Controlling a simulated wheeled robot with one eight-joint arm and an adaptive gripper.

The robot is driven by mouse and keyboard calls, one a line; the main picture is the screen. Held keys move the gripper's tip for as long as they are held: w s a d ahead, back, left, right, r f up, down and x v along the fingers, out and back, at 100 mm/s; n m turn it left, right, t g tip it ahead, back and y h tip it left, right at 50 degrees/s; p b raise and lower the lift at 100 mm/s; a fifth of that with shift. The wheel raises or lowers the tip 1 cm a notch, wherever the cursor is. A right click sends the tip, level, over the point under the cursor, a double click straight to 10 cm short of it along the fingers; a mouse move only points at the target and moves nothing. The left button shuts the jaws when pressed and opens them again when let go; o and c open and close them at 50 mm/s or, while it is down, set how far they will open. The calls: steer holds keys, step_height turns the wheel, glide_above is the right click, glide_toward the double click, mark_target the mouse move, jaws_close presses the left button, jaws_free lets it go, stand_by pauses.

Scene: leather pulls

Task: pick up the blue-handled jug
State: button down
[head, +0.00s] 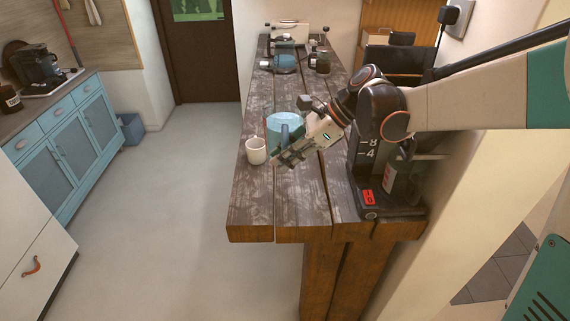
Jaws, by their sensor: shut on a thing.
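The blue-handled jug (270,130) stands on the wooden counter in the head view. It is light blue, with a darker blue handle (284,130) on the side facing me. My gripper (283,157) reaches in from the right and is shut on the jug at its near side, around the handle. The fingers cover the lower part of the handle and of the jug, so the exact grip and the jug's base are hidden. The jug looks upright; I cannot tell whether it touches the counter.
A white mug (256,151) stands close to the jug's left. A teal pot (285,63) and other items are farther back. The near left of the wooden counter (250,205) is clear.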

mark_target(286, 133)
steer(key=shift+r+p, duration=0.55)
steer(key=shift+r, duration=2.4)
steer(key=shift+r, duration=0.1)
steer(key=shift+a, duration=0.1)
